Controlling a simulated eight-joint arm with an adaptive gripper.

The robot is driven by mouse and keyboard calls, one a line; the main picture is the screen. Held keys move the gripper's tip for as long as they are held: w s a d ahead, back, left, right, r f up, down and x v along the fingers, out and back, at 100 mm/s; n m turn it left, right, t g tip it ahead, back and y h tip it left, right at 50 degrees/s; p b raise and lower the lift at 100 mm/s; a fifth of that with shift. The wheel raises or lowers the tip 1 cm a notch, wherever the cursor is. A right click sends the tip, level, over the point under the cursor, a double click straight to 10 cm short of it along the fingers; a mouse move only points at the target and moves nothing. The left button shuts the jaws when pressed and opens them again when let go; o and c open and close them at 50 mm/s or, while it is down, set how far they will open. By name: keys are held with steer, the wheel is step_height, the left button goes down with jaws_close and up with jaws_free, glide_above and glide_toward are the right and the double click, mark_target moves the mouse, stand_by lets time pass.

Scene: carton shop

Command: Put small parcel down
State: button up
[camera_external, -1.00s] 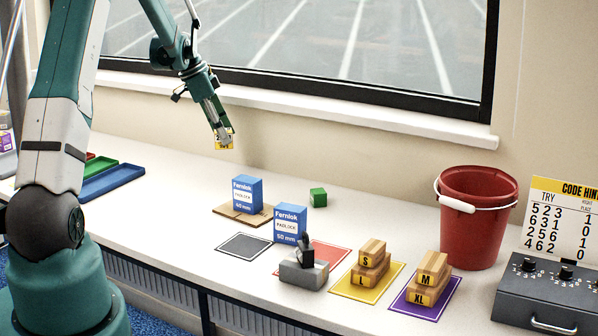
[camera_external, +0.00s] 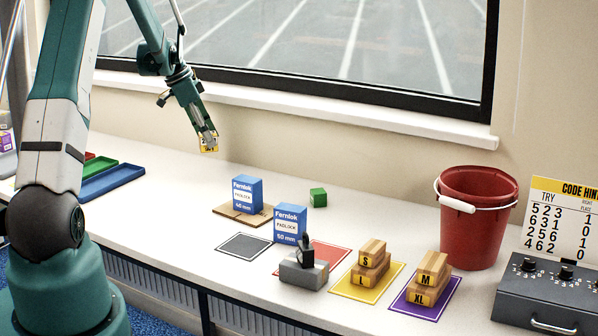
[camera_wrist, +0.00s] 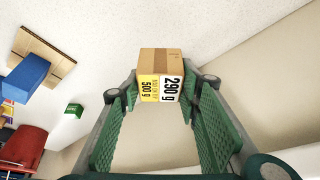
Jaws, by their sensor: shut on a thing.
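My gripper (camera_external: 208,142) is shut on a small parcel (camera_external: 209,149) and holds it in the air above the back of the counter, near the wall. In the wrist view the parcel (camera_wrist: 160,62) is a brown carton between my fingertips, with a yellow label reading 500 g and a white label reading 290 g. The parcel does not touch the counter in either view.
Below and right stand two blue Fernlok boxes (camera_external: 247,194), one on a cardboard sheet (camera_external: 227,212), and a green cube (camera_external: 318,197). Farther right are colored mats with wooden blocks (camera_external: 368,266) and a red bucket (camera_external: 478,220).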

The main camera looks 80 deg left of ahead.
mark_target(209, 150)
steer(key=shift+f, duration=2.25)
steer(key=shift+f, duration=0.1)
steer(key=shift+f, duration=1.75)
steer(key=shift+f+b, duration=0.15)
steer(key=shift+b, duration=0.2)
steer(key=o, duration=1)
steer(key=p+v, duration=0.1)
steer(key=v, duration=1.1)
